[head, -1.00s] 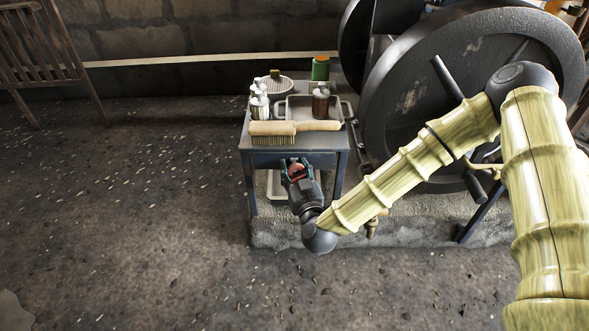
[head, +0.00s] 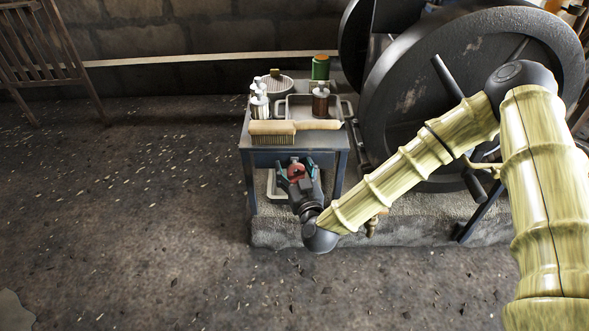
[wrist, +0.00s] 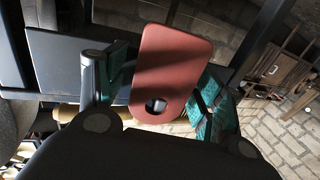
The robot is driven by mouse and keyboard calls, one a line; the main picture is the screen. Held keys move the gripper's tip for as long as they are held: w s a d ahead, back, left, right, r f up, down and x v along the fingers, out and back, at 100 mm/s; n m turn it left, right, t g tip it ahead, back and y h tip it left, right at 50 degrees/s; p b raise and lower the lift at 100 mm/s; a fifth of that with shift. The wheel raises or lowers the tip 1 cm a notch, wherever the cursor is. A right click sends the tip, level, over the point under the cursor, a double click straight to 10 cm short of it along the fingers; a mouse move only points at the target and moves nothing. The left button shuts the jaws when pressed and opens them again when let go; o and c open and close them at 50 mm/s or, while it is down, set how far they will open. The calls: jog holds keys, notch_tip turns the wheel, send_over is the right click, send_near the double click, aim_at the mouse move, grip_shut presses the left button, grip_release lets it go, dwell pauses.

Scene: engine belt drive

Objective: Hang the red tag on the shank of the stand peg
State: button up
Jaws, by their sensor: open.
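The red tag (wrist: 175,62) is a flat rounded plate with a round hole near its lower end in the wrist view. Something dark fills part of the hole; I cannot tell whether it is the peg. In the head view the tag (head: 296,172) is a small red patch between the fingers. My gripper (head: 297,164) is open, its teal-padded fingers spread on both sides of the tag. It is low, at the front of the small table. In the wrist view my gripper (wrist: 165,72) also straddles the tag. The stand peg cannot be made out in either view.
The small table (head: 330,140) carries a wooden brush (head: 272,128), bottles (head: 320,101), a tray (head: 299,101) and a green can (head: 320,67). A big dark flywheel (head: 405,90) stands to the right. The floor to the left is open.

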jog(key=shift+s, duration=0.1)
jog(key=v, duration=1.2)
jog(key=s+d+f+g+p, duration=0.1)
jog(key=s+d+f+g, duration=0.1)
jog(key=s+f+g, duration=0.6)
jog(key=s+d+f+g, duration=0.25)
jog(key=s+f, duration=0.25)
jog(key=f, duration=0.7)
jog(key=s+d+f+m+g+h+p, duration=0.1)
jog(key=s+d+f+m+g+h, duration=0.15)
jog(key=s+d, duration=0.55)
jog(key=s+d+f+m+g+h+p, duration=0.1)
jog(key=s+d+f+g+h, duration=0.2)
jog(key=s+d, duration=0.45)
notch_tip(320, 180, up, 37)
jog(key=g+p, duration=0.1)
jog(key=p, duration=3.6)
jog(key=shift+s+a+y, duration=0.2)
jog(key=shift+a+y, duration=0.05)
jog(key=shift+y, duration=0.2)
jog(key=shift+r, duration=0.15)
